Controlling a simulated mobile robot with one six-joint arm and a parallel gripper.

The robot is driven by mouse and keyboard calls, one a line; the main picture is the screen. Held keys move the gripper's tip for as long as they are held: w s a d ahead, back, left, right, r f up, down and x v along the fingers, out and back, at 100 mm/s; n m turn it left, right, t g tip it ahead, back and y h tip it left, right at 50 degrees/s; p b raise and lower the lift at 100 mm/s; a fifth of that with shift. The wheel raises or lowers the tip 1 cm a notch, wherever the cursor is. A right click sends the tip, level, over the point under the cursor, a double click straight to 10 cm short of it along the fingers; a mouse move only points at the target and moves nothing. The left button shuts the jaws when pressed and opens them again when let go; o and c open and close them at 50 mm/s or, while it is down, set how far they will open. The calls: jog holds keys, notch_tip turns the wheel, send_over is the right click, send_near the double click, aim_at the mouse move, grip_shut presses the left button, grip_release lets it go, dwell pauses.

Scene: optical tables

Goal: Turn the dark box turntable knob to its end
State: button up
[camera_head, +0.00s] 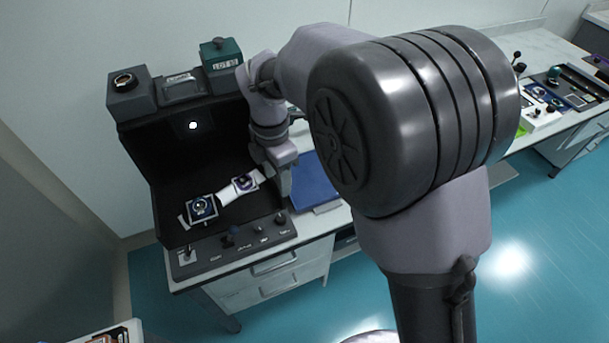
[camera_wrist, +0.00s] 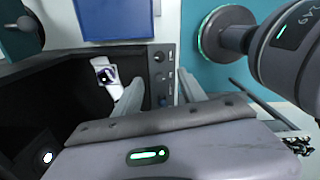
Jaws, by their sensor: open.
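The dark box (camera_head: 165,160) stands open at the front on the bench at left. Its sloping front panel (camera_head: 215,255) carries a lever and several knobs; the labels are too small to read, so I cannot tell which is the turntable knob.
Inside the box are a pale strip and small square pieces (camera_head: 202,208). A blue mat (camera_head: 314,182) lies right of the box. A green box (camera_head: 221,66) and a dark block (camera_head: 130,92) sit on its top. Another bench with instruments stands at far right.

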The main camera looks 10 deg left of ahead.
aim_at(281, 217)
notch_tip(281, 217, down, 17)
jog(key=b, duration=0.6)
jog(key=shift+a+r+b, duration=0.1)
jog(key=shift+r+b, duration=0.05)
jog(key=shift+b, duration=0.25)
jog(key=shift+r, duration=0.1)
grip_shut()
